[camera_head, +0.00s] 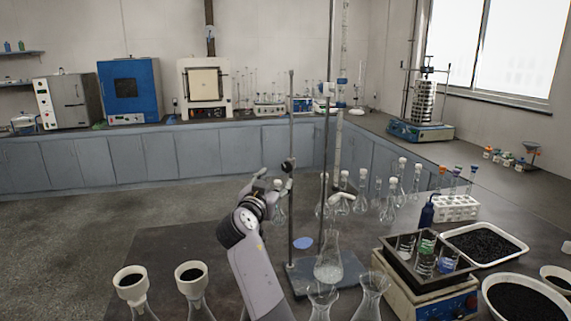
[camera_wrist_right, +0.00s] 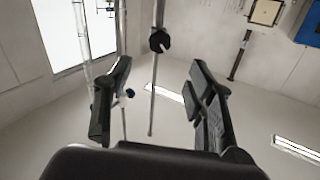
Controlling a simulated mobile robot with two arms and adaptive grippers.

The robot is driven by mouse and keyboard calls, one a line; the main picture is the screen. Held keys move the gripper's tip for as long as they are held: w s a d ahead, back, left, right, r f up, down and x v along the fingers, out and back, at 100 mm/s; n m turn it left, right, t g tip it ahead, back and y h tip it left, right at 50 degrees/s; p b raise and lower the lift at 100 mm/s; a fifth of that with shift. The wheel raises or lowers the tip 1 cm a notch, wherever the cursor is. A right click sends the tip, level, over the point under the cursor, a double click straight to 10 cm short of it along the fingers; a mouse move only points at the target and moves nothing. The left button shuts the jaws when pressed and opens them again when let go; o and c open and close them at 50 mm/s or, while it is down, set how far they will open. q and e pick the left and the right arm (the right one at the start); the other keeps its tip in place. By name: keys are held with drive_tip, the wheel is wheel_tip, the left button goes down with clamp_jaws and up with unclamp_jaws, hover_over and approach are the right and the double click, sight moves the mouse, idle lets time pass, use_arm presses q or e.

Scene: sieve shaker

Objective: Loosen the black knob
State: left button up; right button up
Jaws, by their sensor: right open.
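The sieve shaker (camera_head: 423,103) stands on the back right bench, with a stack of metal sieves on a blue base. Small dark fittings (camera_head: 427,69) sit on its rods above the stack. They are too small to tell which is the black knob. My right gripper (camera_head: 272,183) is in the middle of the head view, well apart from the shaker, beside a thin lab stand. Its jaws are open and empty in the right wrist view (camera_wrist_right: 160,70). A dark clamp fitting (camera_wrist_right: 158,40) on a rod shows beyond them. My left gripper is out of view.
The lab stand (camera_head: 291,110) has a black clamp fitting and rises close to my right gripper. Several glass flasks (camera_head: 328,265) crowd the near table. Open floor lies left.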

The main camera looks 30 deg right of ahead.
sight(286, 168)
drive_tip(key=p+x, duration=0.2)
drive_tip(key=x, duration=0.7)
drive_tip(key=shift+w+d+f, duration=0.15)
drive_tip(key=shift+w+d, duration=0.2)
drive_tip(key=shift+d, duration=0.1)
drive_tip(key=shift+w+d, duration=0.1)
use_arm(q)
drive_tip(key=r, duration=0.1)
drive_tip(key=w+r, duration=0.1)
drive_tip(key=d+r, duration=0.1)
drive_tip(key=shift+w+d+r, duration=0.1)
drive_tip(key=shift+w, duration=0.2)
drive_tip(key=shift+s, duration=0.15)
use_arm(e)
drive_tip(key=shift+c, duration=0.4)
drive_tip(key=c, duration=1.1)
